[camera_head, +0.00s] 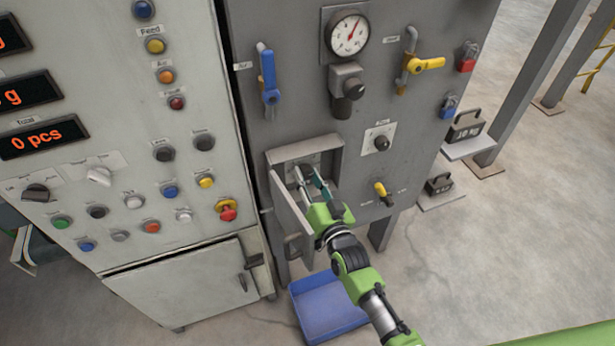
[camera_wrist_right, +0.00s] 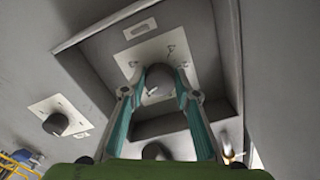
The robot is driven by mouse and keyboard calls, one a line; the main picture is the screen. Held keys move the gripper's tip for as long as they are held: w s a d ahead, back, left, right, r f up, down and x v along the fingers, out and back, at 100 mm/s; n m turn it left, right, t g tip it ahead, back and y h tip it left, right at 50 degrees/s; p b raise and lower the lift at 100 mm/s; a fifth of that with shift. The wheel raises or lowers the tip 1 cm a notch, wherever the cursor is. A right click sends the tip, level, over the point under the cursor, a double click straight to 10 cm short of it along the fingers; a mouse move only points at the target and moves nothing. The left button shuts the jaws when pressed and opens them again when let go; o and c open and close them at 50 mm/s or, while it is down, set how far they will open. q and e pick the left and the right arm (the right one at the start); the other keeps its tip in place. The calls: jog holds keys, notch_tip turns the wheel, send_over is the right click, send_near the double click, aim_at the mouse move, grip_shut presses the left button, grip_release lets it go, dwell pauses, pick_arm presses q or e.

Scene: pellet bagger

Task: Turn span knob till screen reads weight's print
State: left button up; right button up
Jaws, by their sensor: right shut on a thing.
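My right gripper (camera_head: 310,178) reaches into a recessed box (camera_head: 335,146) in the grey panel, and the box's small door (camera_head: 290,209) stands open. In the right wrist view the two teal fingers are shut on a dark round knob (camera_wrist_right: 159,80) on a light plate (camera_wrist_right: 150,56); its label is not readable. In the head view the fingers hide that knob. The screen (camera_head: 45,137) at the far left reads "0 pcs"; the screen above it (camera_head: 30,93) is cut off and shows "g". A weight printed "10 kg" (camera_head: 465,130) sits on a small shelf at the right. My left gripper is not in view.
Another knob (camera_head: 381,143) sits on a plate right of the box. Above are a gauge (camera_head: 348,35), a blue-handled valve (camera_head: 268,75) and a yellow-handled valve (camera_head: 424,64). A second weight (camera_head: 439,184) stands lower right. A blue bin (camera_head: 325,305) is on the floor.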

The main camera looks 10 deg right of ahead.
dwell(0.4)
jog(key=o, duration=1.1)
jog(key=v, duration=1.2)
